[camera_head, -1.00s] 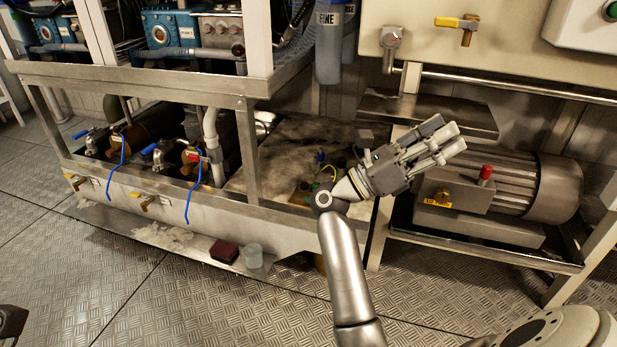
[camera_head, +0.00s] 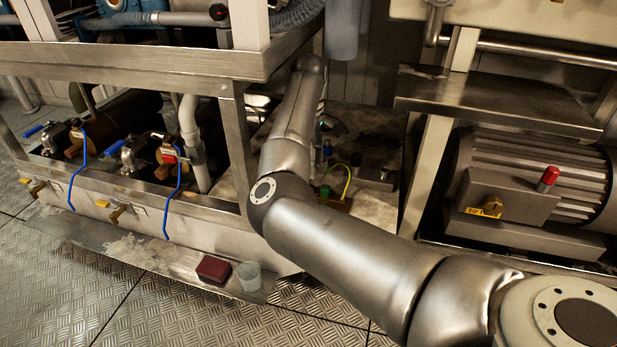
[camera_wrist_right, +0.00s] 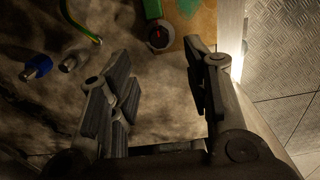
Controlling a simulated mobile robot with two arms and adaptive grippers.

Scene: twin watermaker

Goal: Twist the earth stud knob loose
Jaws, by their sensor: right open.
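My right gripper (camera_wrist_right: 146,66) is open and empty in the right wrist view, its two fingers wide apart above a stained surface. In the head view it is mostly hidden behind my right forearm. Ahead of the fingers lie a round dark knob with a red mark (camera_wrist_right: 160,36), a green-yellow wire (camera_wrist_right: 92,22), a small grey metal cylinder (camera_wrist_right: 70,61) and a blue cylinder (camera_wrist_right: 38,67). None is between the fingers. The green-yellow wire also shows in the head view (camera_head: 347,182). I cannot tell which part is the earth stud knob. My left gripper is not in view.
A steel frame post (camera_head: 236,150) stands left of my right arm. A motor (camera_head: 530,185) with a red-capped fitting (camera_head: 547,178) stands at the right. A dark red block (camera_head: 213,269) and a clear cup (camera_head: 249,276) sit on the front ledge.

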